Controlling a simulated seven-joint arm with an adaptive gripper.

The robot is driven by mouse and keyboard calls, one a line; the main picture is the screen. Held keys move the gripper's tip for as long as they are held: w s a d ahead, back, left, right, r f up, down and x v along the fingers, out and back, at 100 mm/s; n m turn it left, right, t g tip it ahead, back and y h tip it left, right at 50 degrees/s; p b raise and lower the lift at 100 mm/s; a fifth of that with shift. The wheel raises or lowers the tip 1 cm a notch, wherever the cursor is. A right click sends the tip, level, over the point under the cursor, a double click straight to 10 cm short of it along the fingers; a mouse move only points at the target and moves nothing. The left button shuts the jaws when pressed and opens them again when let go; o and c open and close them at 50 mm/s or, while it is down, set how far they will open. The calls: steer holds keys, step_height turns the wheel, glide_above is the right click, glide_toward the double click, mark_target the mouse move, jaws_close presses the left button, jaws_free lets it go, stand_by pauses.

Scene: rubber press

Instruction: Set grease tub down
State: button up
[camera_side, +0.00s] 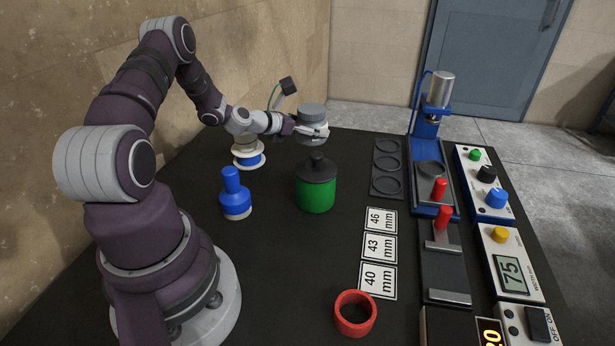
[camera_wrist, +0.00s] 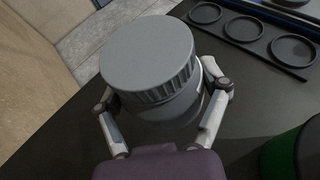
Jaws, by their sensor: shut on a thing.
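The grease tub is a grey round tub with a ribbed lid (camera_side: 312,113). It fills the middle of the wrist view (camera_wrist: 150,65), upright or nearly so. My gripper (camera_side: 312,130) is shut on the tub, with one finger on each side of its body below the lid; it also shows in the wrist view (camera_wrist: 168,100). In the side view the tub is at the far part of the table, behind the green pot.
A green pot with a black lid (camera_side: 316,190) stands close in front. A blue bottle (camera_side: 235,195) and a white-and-blue spool (camera_side: 249,155) stand left. A black tray with round recesses (camera_side: 387,168) and a blue press (camera_side: 433,150) are right.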

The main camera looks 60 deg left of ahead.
step_height(320, 180, down, 5)
steer(key=shift+f, duration=0.1)
steer(key=shift+f, duration=0.1)
steer(key=o, duration=1.2)
steer(key=v, duration=1.2)
